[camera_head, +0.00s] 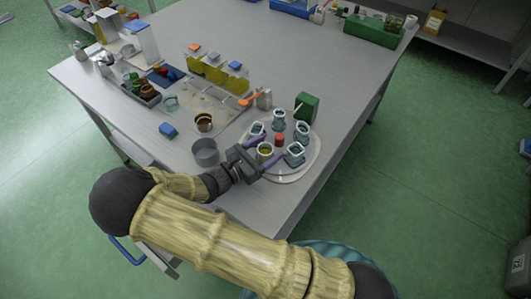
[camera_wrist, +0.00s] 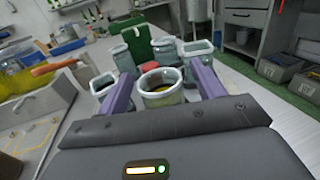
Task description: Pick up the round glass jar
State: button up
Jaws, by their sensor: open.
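The round glass jar (camera_head: 265,153) stands upright on a round pale tray (camera_head: 289,179) near the front edge of the table. In the wrist view the jar (camera_wrist: 160,97) sits between the two open fingers (camera_wrist: 161,80). Its rim is clear, its lower part is hidden behind the gripper body, and I cannot tell whether a finger touches it.
Squarish glass jars (camera_head: 294,154) and a red piece (camera_head: 280,140) share the tray close by. A green block (camera_head: 307,106) stands just behind. A grey round bowl (camera_head: 205,152) is left of my gripper. The table's far middle is clear.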

aim_at(266, 148)
dwell(0.5)
jog(key=c, duration=1.1)
jog(key=shift+r, duration=0.2)
jog(key=shift+r+p, duration=0.5)
jog(key=shift+r, duration=4.3)
